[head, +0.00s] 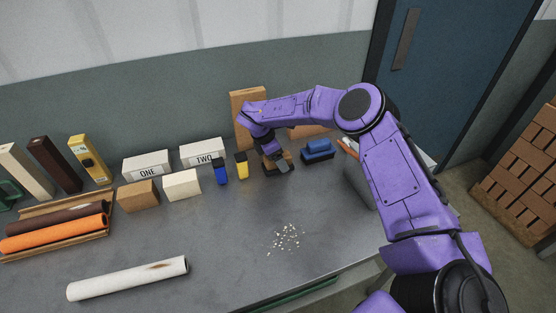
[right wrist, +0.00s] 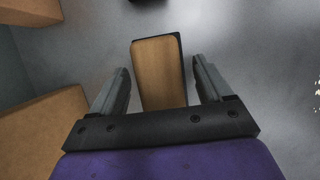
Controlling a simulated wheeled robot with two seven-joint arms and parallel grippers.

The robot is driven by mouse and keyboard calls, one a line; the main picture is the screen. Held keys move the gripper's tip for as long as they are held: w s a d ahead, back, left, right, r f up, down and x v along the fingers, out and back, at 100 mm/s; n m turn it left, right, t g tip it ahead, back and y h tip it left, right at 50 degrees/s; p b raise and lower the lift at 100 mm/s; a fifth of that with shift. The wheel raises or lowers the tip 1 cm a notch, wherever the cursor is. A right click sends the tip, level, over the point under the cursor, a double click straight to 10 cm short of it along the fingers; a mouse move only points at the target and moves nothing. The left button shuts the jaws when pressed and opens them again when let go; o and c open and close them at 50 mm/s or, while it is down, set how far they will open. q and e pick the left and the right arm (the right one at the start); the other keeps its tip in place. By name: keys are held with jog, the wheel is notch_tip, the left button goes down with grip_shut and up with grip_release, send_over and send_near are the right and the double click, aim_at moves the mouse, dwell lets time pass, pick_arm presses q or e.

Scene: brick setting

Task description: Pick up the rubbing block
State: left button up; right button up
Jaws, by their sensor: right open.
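A tan wooden block with a dark edge, which looks like the rubbing block (right wrist: 160,75), lies on the grey bench between the open fingers of my right gripper (right wrist: 168,82) in the right wrist view. The fingers stand apart on either side of its near part, with a gap to each side. In the head view my right gripper (head: 279,160) is over the block (head: 268,169) near the back of the bench and hides much of it. My left gripper is in neither view.
A blue-topped block (head: 318,146) is just right of the gripper. A tall cardboard-brown box (head: 248,105) stands behind it. Yellow (head: 241,166) and blue (head: 220,172) items stand to its left. The bench front is mostly clear, with pale crumbs (head: 287,237) and a white roll (head: 128,278).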

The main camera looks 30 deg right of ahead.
jog(key=c, duration=1.1)
jog(key=shift+w, duration=0.1)
jog(key=shift+r, duration=0.3)
notch_tip(320, 180, up, 3)
jog(key=shift+a+f+b, duration=0.1)
jog(key=shift+a+b, duration=0.05)
jog(key=shift+b, duration=0.35)
jog(key=s+a+r+b, duration=0.4)
jog(key=s+a+r, duration=0.5)
jog(key=s, duration=0.1)
jog(key=shift+s+a+r+b, duration=0.15)
jog(key=shift+a+r+b, duration=0.1)
jog(key=shift+r+b, duration=0.15)
